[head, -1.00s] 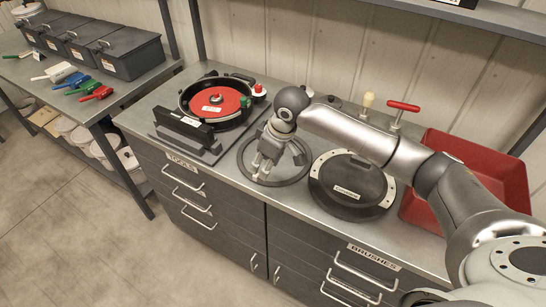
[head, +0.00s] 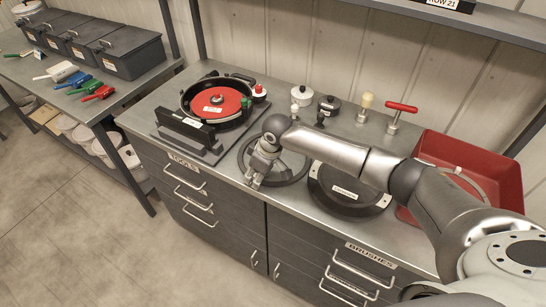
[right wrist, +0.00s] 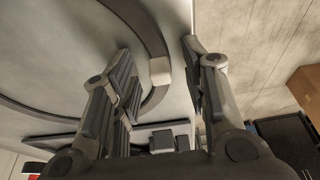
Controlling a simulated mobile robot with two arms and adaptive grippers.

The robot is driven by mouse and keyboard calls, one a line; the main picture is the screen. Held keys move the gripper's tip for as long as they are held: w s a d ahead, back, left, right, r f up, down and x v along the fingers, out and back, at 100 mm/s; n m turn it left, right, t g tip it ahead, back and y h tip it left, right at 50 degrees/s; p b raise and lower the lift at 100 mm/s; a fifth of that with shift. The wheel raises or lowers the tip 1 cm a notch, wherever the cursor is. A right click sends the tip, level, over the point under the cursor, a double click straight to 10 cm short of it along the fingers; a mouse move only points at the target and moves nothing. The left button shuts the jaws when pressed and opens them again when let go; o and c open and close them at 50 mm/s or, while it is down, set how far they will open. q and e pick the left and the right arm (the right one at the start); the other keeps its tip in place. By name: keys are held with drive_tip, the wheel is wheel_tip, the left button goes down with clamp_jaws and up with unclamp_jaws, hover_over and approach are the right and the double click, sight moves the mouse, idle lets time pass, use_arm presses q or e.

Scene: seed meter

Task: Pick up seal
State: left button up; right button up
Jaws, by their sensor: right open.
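A dark flat ring (head: 284,185), which looks like the seal, lies on the metal counter between the seed meter and a round black lid. My right gripper (head: 254,182) is over its front left side, fingers pointing down toward the counter's front edge. In the right wrist view the open fingers (right wrist: 165,80) stand apart, with the ring's curved band (right wrist: 152,38) and a small pale tab on it showing between them. I cannot tell whether they touch the ring. My arm hides part of the ring. My left gripper is not in view.
The seed meter with a red disc (head: 217,101) stands at left. The black lid (head: 350,207) lies right of the ring, partly under my arm. A red bin (head: 470,155) holding a thin ring is at right.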

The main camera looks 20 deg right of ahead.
clamp_jaws()
drive_tip(key=shift+r, duration=0.1)
